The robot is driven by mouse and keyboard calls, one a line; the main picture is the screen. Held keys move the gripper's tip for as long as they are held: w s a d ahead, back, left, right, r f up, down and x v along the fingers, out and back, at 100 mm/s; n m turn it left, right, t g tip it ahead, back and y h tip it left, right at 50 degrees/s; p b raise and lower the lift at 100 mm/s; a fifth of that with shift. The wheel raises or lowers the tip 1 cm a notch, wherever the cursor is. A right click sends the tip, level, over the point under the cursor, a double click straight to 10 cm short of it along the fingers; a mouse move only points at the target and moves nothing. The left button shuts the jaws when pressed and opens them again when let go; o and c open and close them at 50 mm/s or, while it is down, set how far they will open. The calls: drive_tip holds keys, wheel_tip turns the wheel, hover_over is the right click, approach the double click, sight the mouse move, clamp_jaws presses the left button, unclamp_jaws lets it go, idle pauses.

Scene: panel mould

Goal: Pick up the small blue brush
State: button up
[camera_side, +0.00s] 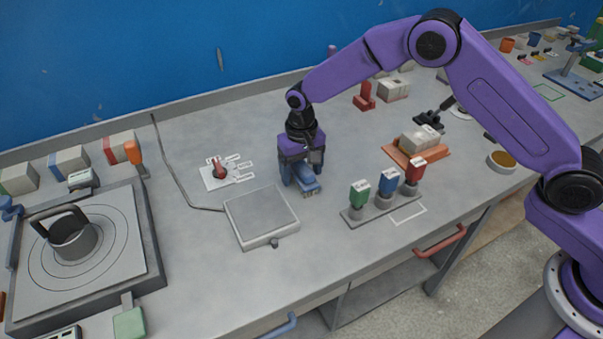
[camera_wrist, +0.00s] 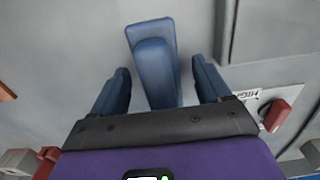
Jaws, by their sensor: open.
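A small blue object that looks like the brush (camera_wrist: 148,35) lies on the grey bench, with a flat body and a raised rounded part. In the wrist view it sits between the two blue fingers of my gripper (camera_wrist: 161,68), with a gap on each side. In the side view my gripper (camera_side: 302,174) points down over the brush (camera_side: 311,190), close to the bench top. The fingers are open and partly hide the brush. I cannot tell from the side view exactly where the fingers end and the brush begins.
A grey square plate (camera_side: 261,214) lies just left of the gripper. A white card with a red knob (camera_side: 217,170) is behind it. A rack with green, blue (camera_side: 388,182) and red blocks stands to the right. A cable (camera_side: 175,175) runs on the left.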

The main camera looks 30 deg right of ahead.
drive_tip(key=c, duration=1.2)
drive_tip(key=shift+r, duration=0.15)
drive_tip(key=shift+r, duration=0.65)
drive_tip(key=shift+s+d+r, duration=1)
drive_tip(key=shift+s+r, duration=0.9)
drive_tip(key=shift+s, duration=0.2)
drive_tip(key=shift+s+d+r, duration=1.05)
drive_tip(key=shift+s+r, duration=0.9)
drive_tip(key=shift+s, duration=0.15)
drive_tip(key=shift+s+d+r, duration=1)
drive_tip(key=shift+s+r, duration=0.9)
drive_tip(key=shift+s, duration=0.2)
